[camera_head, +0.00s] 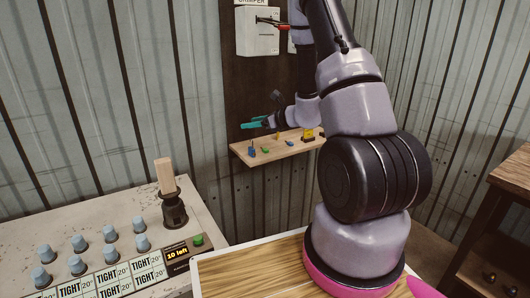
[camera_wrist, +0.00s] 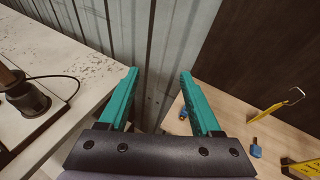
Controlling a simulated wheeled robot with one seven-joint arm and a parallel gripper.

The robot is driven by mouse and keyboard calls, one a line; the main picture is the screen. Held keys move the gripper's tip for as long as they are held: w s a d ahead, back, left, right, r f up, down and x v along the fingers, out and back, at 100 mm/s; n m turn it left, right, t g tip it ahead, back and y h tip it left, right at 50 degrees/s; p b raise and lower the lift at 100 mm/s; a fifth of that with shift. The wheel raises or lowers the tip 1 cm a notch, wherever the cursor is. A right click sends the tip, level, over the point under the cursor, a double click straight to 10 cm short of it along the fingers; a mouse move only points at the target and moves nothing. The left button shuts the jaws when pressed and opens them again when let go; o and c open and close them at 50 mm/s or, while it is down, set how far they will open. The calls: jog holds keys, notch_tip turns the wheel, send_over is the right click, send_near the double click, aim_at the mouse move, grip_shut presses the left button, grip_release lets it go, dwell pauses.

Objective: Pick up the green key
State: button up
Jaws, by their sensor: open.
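The green key (camera_head: 265,150) looks like a small green piece on the wooden wall shelf (camera_head: 240,158), beside a blue piece (camera_head: 251,152). I cannot make it out in the wrist view, where my right finger covers part of the shelf. My gripper (camera_head: 247,124) has teal fingers and hovers above the shelf's left part, apart from the key. In the wrist view my gripper (camera_wrist: 158,72) is open, with nothing between its fingers.
Blue pieces (camera_wrist: 183,113) (camera_wrist: 255,150), a yellow hooked piece (camera_wrist: 268,112) and a yellow-black object (camera_head: 308,135) share the shelf. The dark wall panel is close behind. A bench with blue knobs (camera_head: 140,224) and a black holder (camera_head: 174,210) stands left.

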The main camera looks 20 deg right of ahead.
jog(key=w+d+f+m+t+h, duration=0.15)
jog(key=d+f+m+h, duration=0.45)
jog(key=d+f, duration=0.6)
send_near(266, 150)
jog(key=w, duration=0.2)
jog(key=shift+f+x, duration=0.2)
jog(key=shift+x, duration=1.45)
jog(key=shift+f+x, duration=0.15)
jog(key=shift+x, duration=1.5)
jog(key=shift+s, duration=0.15)
grip_shut()
